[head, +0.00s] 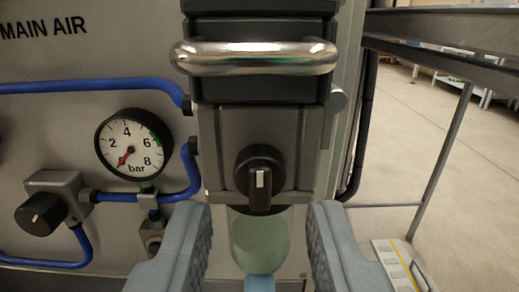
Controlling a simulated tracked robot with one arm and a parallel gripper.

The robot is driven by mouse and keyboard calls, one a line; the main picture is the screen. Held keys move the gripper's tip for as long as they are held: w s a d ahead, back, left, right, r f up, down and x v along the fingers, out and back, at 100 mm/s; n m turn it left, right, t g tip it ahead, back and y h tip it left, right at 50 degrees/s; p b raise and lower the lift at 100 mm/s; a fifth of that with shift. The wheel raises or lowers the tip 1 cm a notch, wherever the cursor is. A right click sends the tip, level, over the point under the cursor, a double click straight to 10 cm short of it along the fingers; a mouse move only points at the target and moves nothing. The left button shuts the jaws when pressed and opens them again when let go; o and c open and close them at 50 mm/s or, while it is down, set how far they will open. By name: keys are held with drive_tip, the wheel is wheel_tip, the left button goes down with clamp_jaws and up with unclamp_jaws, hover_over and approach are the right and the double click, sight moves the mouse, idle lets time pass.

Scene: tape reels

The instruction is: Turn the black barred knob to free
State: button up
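The black barred knob (260,177) is in the middle of the head view, on the front of a grey block (222,140). It has a round base and a raised bar. The bar stands upright, with a white mark on it near the top. I see no lettering beside the knob. My gripper (260,222) is open, with one grey ridged finger at the lower left and one at the lower right. The fingers are below and to either side of the knob, apart from it, with nothing held between them.
A chrome handle (255,58) crosses above the knob. A pale green bowl (260,242) hangs below it. To the left are a pressure gauge (133,143) with its needle near zero, blue hoses (85,87) and another black knob (40,214). Open floor lies to the right.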

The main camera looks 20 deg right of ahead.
sight(260, 178)
drive_tip(key=shift+x, duration=1.15)
clamp_jaws()
